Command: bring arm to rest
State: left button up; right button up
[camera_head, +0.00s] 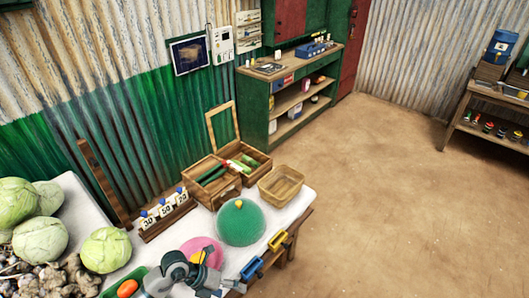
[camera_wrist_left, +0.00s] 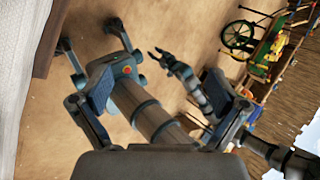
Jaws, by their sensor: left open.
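My left gripper (camera_head: 212,284) shows at the bottom edge of the head view, grey, with its jaws open and nothing seen between them. It is over the front of the white-topped table (camera_head: 292,208), in front of a pink lid (camera_head: 213,246) with a yellow knob. It partly hides that lid. The left wrist view looks back at my own body and limbs. A small dark gripper, which looks like my right one (camera_wrist_left: 158,56), shows there against the brown floor. It is too small to tell its jaw state.
A green dome (camera_head: 240,222), wooden box (camera_head: 212,182), empty tray (camera_head: 281,185) and number-card rack (camera_head: 166,212) stand behind the gripper. Blue (camera_head: 252,268) and yellow (camera_head: 278,240) handled pieces lie at the table's front edge. Cabbages (camera_head: 105,250) fill the left.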

pick_arm(q)
jog(key=s+d+r+n+t+h, duration=0.1)
jog(key=d+r+n+t+h, duration=0.2)
jog(key=d+r+h, duration=0.7)
jog(key=w+a+r+n+t, duration=0.3)
jog(key=a+r+n+t, duration=0.1)
jog(key=r+n+t, duration=0.5)
jog(key=w+a+f+n+t+y, duration=0.2)
jog(key=a+f+n+t+y, duration=0.1)
jog(key=a+f+n+y, duration=1.5)
jog(key=s+d+f+n+g, duration=0.1)
jog(key=s+f+n+g, duration=0.2)
jog(key=s+f+g, duration=0.6)
jog(key=s+d+f+n+g, duration=0.1)
jog(key=s+f+n+g, duration=0.3)
jog(key=s, duration=0.9)
notch_tip(320, 180, down, 18)
jog(key=m, duration=0.2)
jog(key=s+f, duration=0.4)
jog(key=f, duration=0.4)
jog(key=s+a+f, duration=0.1)
jog(key=s+f, duration=0.3)
jog(key=f, duration=0.5)
jog(key=shift+a+g, duration=0.2)
jog(key=shift+g, duration=0.2)
